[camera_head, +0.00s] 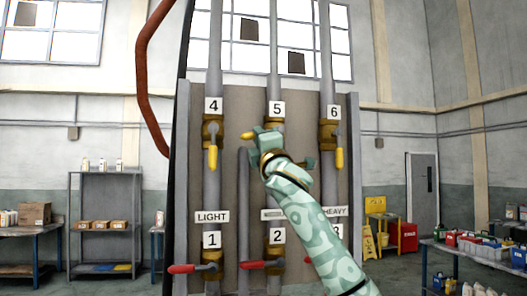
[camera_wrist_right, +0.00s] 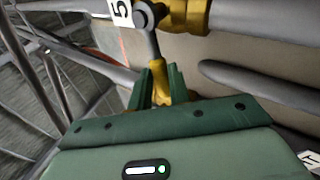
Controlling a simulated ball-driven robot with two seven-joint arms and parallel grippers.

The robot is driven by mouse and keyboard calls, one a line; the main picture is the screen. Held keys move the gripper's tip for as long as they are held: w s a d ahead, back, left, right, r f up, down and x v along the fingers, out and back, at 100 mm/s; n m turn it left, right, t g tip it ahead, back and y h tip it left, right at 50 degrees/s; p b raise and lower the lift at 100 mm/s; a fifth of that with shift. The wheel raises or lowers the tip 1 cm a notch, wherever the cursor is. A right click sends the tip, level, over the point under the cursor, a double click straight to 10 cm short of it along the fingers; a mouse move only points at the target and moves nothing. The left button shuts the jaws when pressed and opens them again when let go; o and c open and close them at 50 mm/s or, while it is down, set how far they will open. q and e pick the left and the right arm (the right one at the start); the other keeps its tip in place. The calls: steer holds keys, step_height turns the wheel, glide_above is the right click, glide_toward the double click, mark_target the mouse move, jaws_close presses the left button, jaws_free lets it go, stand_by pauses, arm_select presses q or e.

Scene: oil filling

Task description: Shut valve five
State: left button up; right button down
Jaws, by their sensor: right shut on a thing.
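Valve five sits below the "5" label (camera_head: 277,109) on the middle pipe, its brass body (camera_wrist_right: 190,14) plain in the wrist view. Its lever has a grey shank and a yellow handle (camera_wrist_right: 160,78). The lever lies sideways, pointing left across the upright pipe, with its yellow end (camera_head: 247,135) showing in the head view. My right gripper (camera_head: 259,137) is shut on the yellow handle, with its green fingers (camera_wrist_right: 162,84) on either side of it. My gripper and forearm hide part of the valve in the head view. My left gripper is out of view.
Valve four (camera_head: 212,140) and valve six (camera_head: 339,148) have yellow levers hanging down. Below, valve one (camera_head: 192,268) and valve two (camera_head: 265,264) have red levers pointing left. My forearm crosses in front of the lower right valve. Shelves and tables stand well away.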

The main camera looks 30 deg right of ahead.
steer(key=m+h, duration=0.1)
steer(key=r+m+h, duration=0.1)
steer(key=m, duration=0.1)
steer(key=m+h, duration=0.1)
steer(key=shift+a+r, duration=0.15)
steer(key=shift+r, duration=0.15)
steer(key=shift+s+r+m, duration=0.1)
steer(key=shift+r+m, duration=0.05)
steer(key=shift+m, duration=0.25)
steer(key=c, duration=1.3)
jaws_free()
steer(key=b+v, duration=0.6)
steer(key=v, duration=1)
steer(key=shift+a, duration=0.2)
